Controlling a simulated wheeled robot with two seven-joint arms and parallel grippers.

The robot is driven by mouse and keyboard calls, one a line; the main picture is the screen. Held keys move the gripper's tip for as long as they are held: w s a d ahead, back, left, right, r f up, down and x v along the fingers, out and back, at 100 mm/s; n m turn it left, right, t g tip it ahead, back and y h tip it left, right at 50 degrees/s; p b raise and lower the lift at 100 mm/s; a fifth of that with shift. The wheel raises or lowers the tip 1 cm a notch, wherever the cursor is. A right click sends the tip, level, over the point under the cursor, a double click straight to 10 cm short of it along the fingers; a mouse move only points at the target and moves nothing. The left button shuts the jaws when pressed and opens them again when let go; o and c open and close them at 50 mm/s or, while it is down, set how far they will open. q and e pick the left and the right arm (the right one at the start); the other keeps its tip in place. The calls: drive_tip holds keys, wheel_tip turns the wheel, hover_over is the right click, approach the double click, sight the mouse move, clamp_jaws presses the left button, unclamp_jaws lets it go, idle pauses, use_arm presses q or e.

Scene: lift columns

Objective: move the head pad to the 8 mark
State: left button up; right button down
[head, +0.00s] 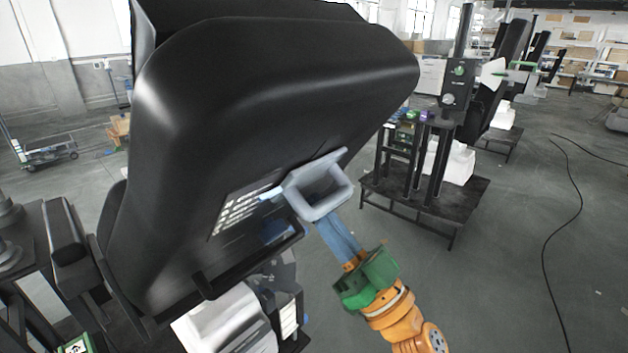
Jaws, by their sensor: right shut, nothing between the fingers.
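A large black, rounded body (270,90), which looks like the head pad, fills the left and middle of the head view, tilted. A dark panel with rows of white marks (240,210) is on its lower face; I cannot read an 8 there. A grey open-framed loop (322,190) sits at its lower right edge. My right gripper (328,224), with blue fingers, a green body and an orange wrist, comes from below. Its fingers are shut and empty, with the tips at or just below the loop; I cannot tell whether they touch. My left gripper is not in view.
A second column stand on a dark platform (425,195) is at the right, with more stands behind it. A white and dark unit (230,325) lies below the pad. A black cable (545,265) runs over the open grey floor at the right.

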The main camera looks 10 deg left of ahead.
sight(333, 197)
drive_tip(key=shift+s+d+r+p, duration=0.25)
drive_tip(key=shift+d+r+p, duration=0.15)
drive_tip(key=shift+r+p, duration=0.4)
drive_tip(key=shift+s+d+r+p, duration=0.3)
drive_tip(key=shift+r+p, duration=0.25)
drive_tip(key=shift+p, duration=0.4)
idle(0.8)
drive_tip(key=shift+d+f, duration=0.1)
drive_tip(key=shift+w+f+b, duration=0.1)
drive_tip(key=shift+f+b, duration=0.3)
drive_tip(key=shift+b, duration=0.05)
drive_tip(key=shift+w+a+f, duration=0.2)
drive_tip(key=shift+a+f, duration=0.05)
drive_tip(key=shift+a, duration=0.15)
drive_tip(key=b+v, duration=0.3)
drive_tip(key=v, duration=0.6)
drive_tip(key=shift+b, duration=0.4)
drive_tip(key=shift+r, duration=0.1)
